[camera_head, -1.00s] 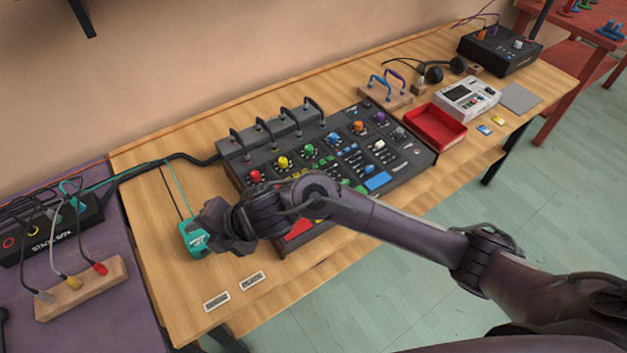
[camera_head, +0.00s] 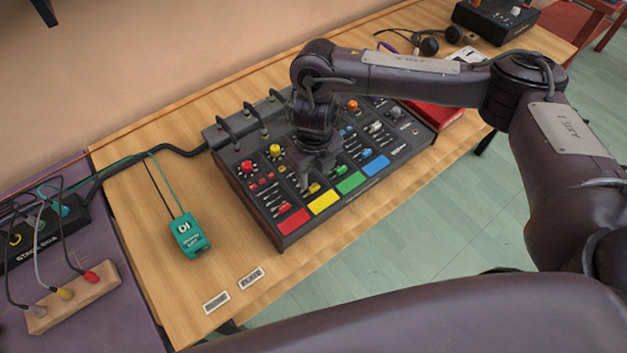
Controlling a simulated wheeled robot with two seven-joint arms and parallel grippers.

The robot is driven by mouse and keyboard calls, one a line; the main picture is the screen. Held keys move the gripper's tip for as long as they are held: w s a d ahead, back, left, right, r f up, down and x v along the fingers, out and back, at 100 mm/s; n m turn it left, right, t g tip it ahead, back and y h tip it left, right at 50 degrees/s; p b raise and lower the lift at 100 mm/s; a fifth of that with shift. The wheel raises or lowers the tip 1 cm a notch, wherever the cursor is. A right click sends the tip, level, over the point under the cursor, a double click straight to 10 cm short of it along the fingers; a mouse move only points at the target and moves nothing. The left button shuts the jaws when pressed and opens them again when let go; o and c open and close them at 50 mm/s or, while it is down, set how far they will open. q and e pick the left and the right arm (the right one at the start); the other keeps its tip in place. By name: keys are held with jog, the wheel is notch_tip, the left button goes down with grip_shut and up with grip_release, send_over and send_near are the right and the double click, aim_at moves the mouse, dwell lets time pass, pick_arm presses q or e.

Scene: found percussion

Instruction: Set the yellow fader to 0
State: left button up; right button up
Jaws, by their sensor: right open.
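The black mixer (camera_head: 258,192) lies on the wooden table, with a red, yellow, green and blue pad along its front edge. A small yellow fader cap (camera_head: 314,188) shows just behind the yellow pad (camera_head: 323,202). My right gripper (camera_head: 308,183) points down over the yellow channel, with its fingertips close beside this cap. It is open; I cannot tell whether it touches the cap. The gripper and wrist hide part of the yellow and green channels, and the fader's scale is too small to read. My left gripper is not in view.
A yellow knob (camera_head: 275,150) and a red knob (camera_head: 247,166) stand up behind the faders. Cables arch from the mixer's back edge. A teal box (camera_head: 190,236) lies on the table to the left. The table left of the mixer is mostly clear.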

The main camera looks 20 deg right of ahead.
aim_at(314, 186)
notch_tip(314, 186, down, 4)
jog(key=shift+f+b, duration=0.2)
jog(key=shift+b, duration=0.1)
jog(key=shift+c, duration=0.3)
jog(key=shift+w, duration=0.1)
grip_shut()
